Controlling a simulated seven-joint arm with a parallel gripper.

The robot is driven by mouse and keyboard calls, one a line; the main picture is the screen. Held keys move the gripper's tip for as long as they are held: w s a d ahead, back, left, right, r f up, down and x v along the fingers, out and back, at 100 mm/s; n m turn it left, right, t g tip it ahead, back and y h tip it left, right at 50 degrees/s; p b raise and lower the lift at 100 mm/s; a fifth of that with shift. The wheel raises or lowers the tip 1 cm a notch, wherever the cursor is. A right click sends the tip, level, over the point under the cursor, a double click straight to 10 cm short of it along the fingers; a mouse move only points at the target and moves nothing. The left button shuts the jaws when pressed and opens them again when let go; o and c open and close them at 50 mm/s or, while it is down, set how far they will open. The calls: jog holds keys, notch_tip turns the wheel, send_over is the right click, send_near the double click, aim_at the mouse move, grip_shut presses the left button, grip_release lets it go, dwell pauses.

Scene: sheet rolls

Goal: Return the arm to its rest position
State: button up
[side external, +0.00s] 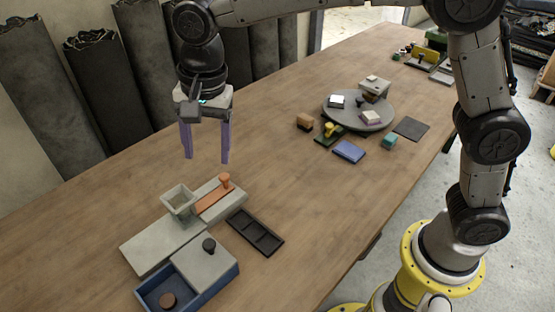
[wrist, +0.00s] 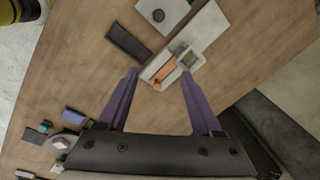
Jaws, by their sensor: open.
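My gripper (side external: 206,155) hangs in the air above the left part of the wooden table in the side view, fingers pointing down. Its two purple fingers are apart with nothing between them; the gap also shows in the wrist view (wrist: 160,75). Below it stands a pale grey block assembly with a square cup (side external: 179,201) and an orange slide with a knob (side external: 215,197). The gripper is clear of them and touches nothing. In the wrist view the cup (wrist: 190,60) and the orange piece (wrist: 164,73) lie just beyond the fingertips.
A black tray (side external: 255,232) and a blue box with a grey lid (side external: 205,265) lie near the assembly. A round grey turntable (side external: 357,115) carries small blocks, with a blue block (side external: 349,151) beside it. Dark rolls (side external: 95,85) stand behind the table. The middle tabletop is clear.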

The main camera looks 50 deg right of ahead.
jog(key=s+d+r+t, duration=0.2)
jog(key=s+d+r, duration=0.35)
jog(key=d, duration=0.45)
jog(key=s+d+r+t, duration=0.1)
jog(key=s+d+r, duration=0.3)
jog(key=s+d, duration=0.4)
jog(key=s+d+f+n+t, duration=0.1)
jog(key=s+d+f+n, duration=0.5)
jog(key=s+f+n, duration=0.2)
jog(key=s+n, duration=0.2)
jog(key=shift+s+d+f+h, duration=0.2)
jog(key=shift+s+d+h, duration=0.05)
jog(key=shift+s+h, duration=0.15)
